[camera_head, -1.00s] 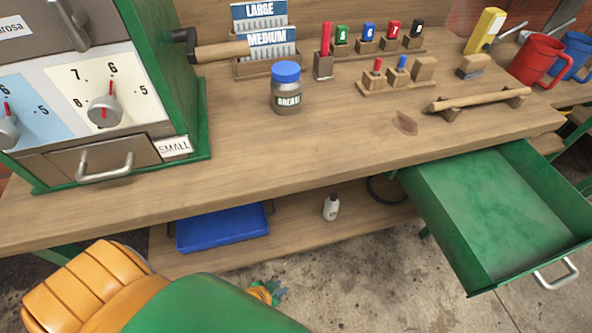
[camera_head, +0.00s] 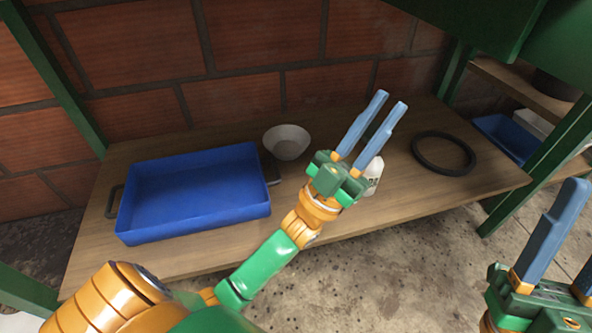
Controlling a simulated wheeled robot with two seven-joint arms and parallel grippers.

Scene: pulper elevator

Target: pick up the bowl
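The white bowl (camera_head: 287,142) sits upright toward the back of the wooden lower shelf, right of the blue tray. It looks empty. My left gripper (camera_head: 390,101) is over the shelf to the right of the bowl, apart from it. Its two blue fingers point up and to the right, with a gap and nothing between them. My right gripper (camera_head: 565,245) is at the lower right edge, partly cut off. Its fingers stand apart, far from the bowl.
The blue tray (camera_head: 135,222) fills the shelf's left part. A flat grey item (camera_head: 274,181) lies by the bowl. A white bottle (camera_head: 374,172) is partly hidden behind my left gripper. A black ring (camera_head: 443,153) lies right. A brick wall (camera_head: 240,100) stands behind; green posts (camera_head: 545,150) flank the shelf.

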